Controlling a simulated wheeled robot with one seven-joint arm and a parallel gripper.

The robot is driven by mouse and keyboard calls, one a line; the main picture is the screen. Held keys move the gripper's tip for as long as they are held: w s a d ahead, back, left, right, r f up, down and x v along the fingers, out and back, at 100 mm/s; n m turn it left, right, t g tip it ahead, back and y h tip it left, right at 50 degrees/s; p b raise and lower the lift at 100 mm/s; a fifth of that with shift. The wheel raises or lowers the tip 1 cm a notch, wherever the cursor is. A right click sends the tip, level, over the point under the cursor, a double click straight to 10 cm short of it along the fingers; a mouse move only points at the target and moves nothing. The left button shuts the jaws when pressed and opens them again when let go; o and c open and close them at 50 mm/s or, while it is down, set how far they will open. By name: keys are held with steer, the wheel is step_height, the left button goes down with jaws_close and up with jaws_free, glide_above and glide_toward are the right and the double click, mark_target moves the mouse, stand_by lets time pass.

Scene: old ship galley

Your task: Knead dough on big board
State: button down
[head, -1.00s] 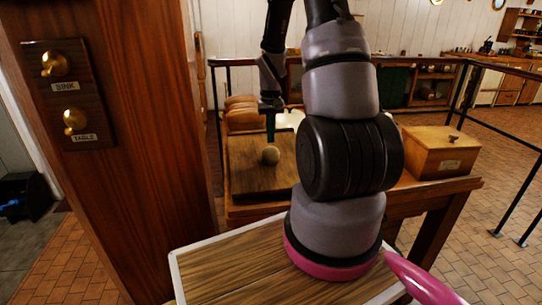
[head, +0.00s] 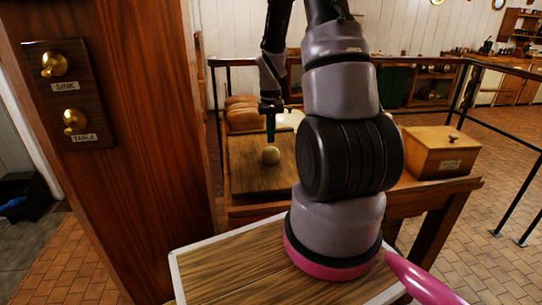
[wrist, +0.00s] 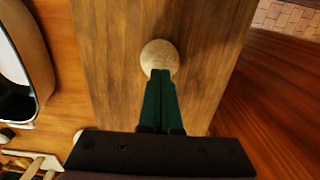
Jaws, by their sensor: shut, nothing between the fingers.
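The dough (head: 271,155) is a small pale ball on the big wooden board (head: 250,176) in the head view. In the wrist view the dough (wrist: 159,55) sits at the fingertips, on the board's brown grained surface (wrist: 110,60). My gripper (head: 270,138) points down over the board, right at the dough. In the wrist view its two green fingers (wrist: 160,76) are together with nothing between them. The tips overlap the near edge of the dough; I cannot tell whether they touch it.
Several bread loaves (head: 243,114) stand behind the board. A lidded wooden box (head: 440,152) is at the table's right end. A wooden pillar (head: 145,150) with brass knobs rises at the left. A black railing (head: 505,70) runs behind. A white-rimmed dark container (wrist: 18,75) lies beside the board.

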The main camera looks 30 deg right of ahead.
steer(key=shift+f, duration=0.2)
steer(key=shift+f, duration=0.6)
stand_by(0.7)
steer(key=shift+r, duration=0.7)
steer(key=shift+f, duration=0.2)
steer(key=shift+f, duration=0.5)
steer(key=shift+s+f, duration=0.1)
stand_by(0.7)
steer(key=shift+r, duration=0.7)
steer(key=shift+f, duration=0.15)
